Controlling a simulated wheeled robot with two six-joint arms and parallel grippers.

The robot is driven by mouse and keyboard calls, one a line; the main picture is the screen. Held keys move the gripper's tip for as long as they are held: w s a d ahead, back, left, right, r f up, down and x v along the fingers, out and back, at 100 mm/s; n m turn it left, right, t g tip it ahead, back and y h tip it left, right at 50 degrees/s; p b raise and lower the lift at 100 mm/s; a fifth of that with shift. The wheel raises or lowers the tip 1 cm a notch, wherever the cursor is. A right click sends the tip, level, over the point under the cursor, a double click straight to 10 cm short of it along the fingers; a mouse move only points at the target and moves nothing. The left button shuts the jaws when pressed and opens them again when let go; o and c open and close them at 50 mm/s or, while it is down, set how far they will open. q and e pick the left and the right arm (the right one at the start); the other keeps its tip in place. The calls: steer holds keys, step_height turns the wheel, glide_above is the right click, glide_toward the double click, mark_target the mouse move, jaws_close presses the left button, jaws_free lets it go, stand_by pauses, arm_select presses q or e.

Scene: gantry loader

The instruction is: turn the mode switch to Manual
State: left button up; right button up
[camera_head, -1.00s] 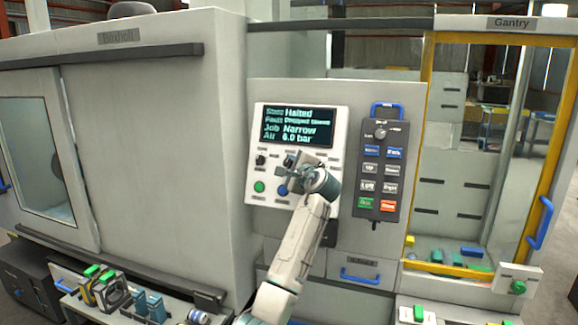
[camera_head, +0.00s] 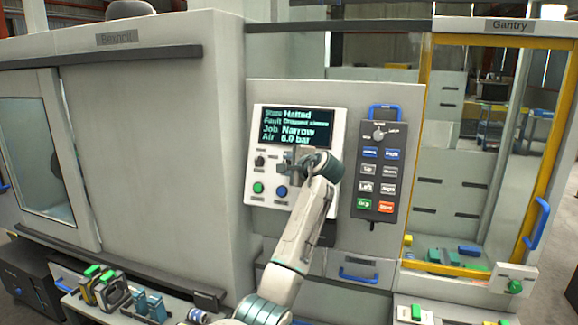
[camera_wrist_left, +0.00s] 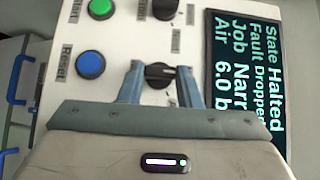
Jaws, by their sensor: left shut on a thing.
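The white control panel (camera_head: 297,190) carries a screen (camera_head: 297,127) reading State Halted, a dropped-something fault, Job Narrow, Air 6.0 bar. My left gripper (camera_head: 290,158) is at the panel just below the screen. In the left wrist view my left gripper (camera_wrist_left: 160,72) has its two fingers on either side of a black rotary knob, the mode switch (camera_wrist_left: 160,76), shut on it. A pale line on the knob points toward the screen side. Its labels are too small to read. In the head view the gripper hides this knob. My right gripper is not in view.
Another black knob (camera_head: 259,161) sits left of the gripper, above a green button (camera_head: 258,188). A blue button (camera_head: 282,191) is just below the gripper. A dark pendant (camera_head: 379,170) with several buttons hangs to the right.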

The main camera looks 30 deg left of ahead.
arm_select(q)
steer(key=shift+f, duration=0.1)
steer(key=o, duration=1)
steer(key=b+v, duration=0.5)
steer(key=v, duration=0.5)
steer(key=shift+s+d, duration=0.25)
steer(key=shift+d, duration=0.05)
